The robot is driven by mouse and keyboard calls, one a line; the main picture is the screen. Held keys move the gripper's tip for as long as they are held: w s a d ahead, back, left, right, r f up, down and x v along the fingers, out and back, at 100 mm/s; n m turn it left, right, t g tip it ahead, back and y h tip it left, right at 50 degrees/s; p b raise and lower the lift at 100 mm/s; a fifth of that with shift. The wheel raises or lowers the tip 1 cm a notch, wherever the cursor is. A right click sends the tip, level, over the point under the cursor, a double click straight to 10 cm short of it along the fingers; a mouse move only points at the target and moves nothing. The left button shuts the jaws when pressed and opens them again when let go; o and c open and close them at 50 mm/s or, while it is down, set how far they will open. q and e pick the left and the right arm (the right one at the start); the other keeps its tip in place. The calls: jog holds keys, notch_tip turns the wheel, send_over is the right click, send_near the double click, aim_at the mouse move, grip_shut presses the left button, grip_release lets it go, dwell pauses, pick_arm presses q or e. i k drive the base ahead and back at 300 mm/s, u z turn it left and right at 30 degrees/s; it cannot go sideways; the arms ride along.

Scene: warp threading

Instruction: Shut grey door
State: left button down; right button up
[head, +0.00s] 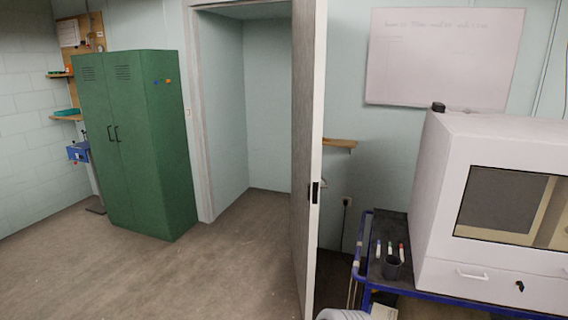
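The grey door (305,160) stands wide open in the head view, seen almost edge-on, with its pale edge and a dark latch plate (315,192) facing me. Its broad face is turned left toward the doorway (268,105), which is open and shows a pale wall and bare floor inside. A handle (325,184) shows faintly on the right side of the door. Neither of my grippers is clearly visible; a whitish rounded shape (342,314) at the bottom edge may be part of my arm.
A green locker (135,145) stands left of the doorway. The floor (190,280) before the doorway is clear.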

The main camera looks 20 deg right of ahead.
aim_at(309, 17)
jog(key=z, duration=0.15)
jog(key=i, duration=2)
jog(key=z, duration=0.9)
